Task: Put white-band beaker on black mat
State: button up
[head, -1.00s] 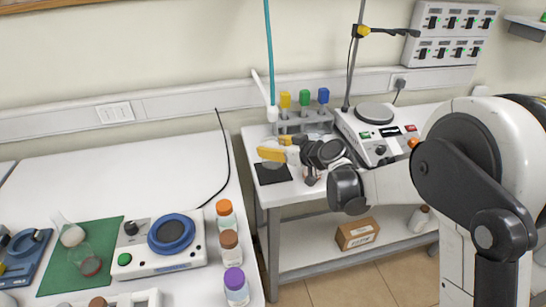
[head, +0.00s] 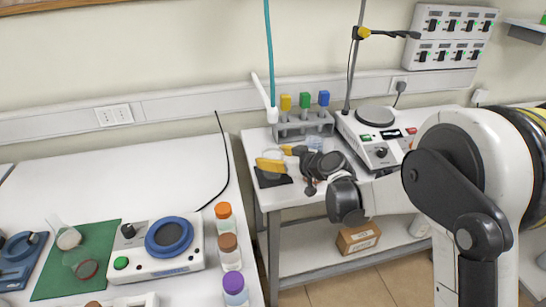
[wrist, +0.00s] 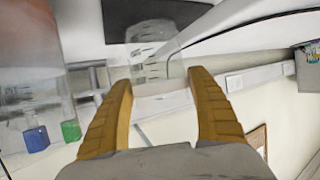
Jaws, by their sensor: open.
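The black mat (head: 268,182) lies at the front left of the small right-hand table, and shows as a dark patch in the wrist view (wrist: 190,22). My gripper (head: 272,160) is low over it with its yellow fingers apart. In the wrist view the open fingers (wrist: 163,100) stand either side of a clear beaker (wrist: 150,52) with pale markings and a whitish band near the fingertips. Its base overlaps the mat; whether it rests fully on it I cannot tell. In the head view the beaker is largely hidden by the fingers.
A rack (head: 304,124) with yellow, green and blue stoppers stands behind my gripper, with a hotplate (head: 376,125) to its right. Another clear vessel (head: 314,142) is close by. Bottles (head: 229,250) line the left table's edge. A gap separates the tables.

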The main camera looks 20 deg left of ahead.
jog(key=p+v, duration=0.3)
jog(key=v, duration=0.9)
jog(key=shift+r, duration=0.15)
jog(key=s+d+r+m+h, duration=0.3)
jog(key=s+d, duration=0.2)
jog(key=d, duration=0.3)
jog(key=s+d+r+m+h, duration=0.25)
jog(key=s+d, duration=0.25)
jog(key=d, duration=0.3)
jog(key=s+d+m+h, duration=0.6)
jog(key=s+d, duration=0.8)
jog(key=d, duration=0.1)
jog(key=shift+s+d, duration=0.2)
jog(key=shift+s, duration=0.1)
